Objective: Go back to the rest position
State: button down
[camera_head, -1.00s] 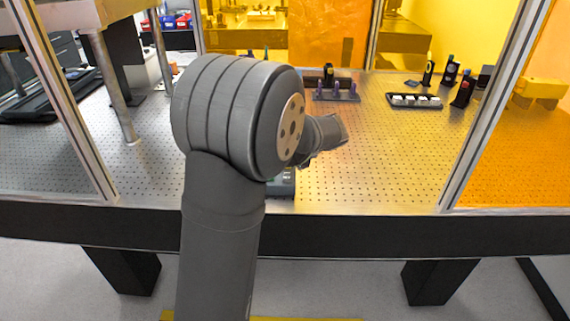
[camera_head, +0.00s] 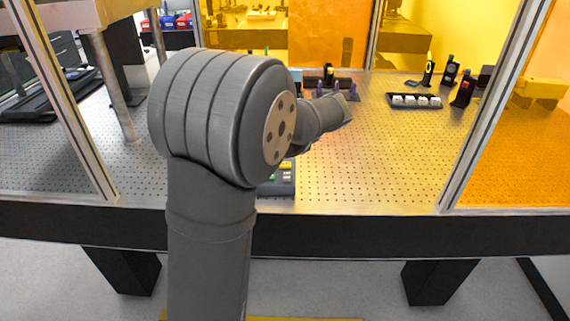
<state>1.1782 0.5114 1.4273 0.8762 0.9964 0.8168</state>
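My arm rises from the bottom of the head view, left of centre, and its large grey joint fills much of the middle. The forearm points away to the right over the perforated optical table (camera_head: 390,165). My gripper is hidden behind my own arm, so I cannot see its fingers or whether it holds anything.
A dark tray with white pieces (camera_head: 415,101) lies at the back right, near several dark upright items. A rack with purple pieces (camera_head: 348,96) is partly behind my forearm. A device with coloured buttons (camera_head: 284,177) sits at the front edge. Metal posts (camera_head: 483,120) frame the opening.

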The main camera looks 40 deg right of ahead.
jog(key=shift+f, duration=0.1)
dwell(0.5)
jog(key=shift+f, duration=1.15)
notch_tip(320, 180, up, 6)
jog(key=shift+r, duration=0.15)
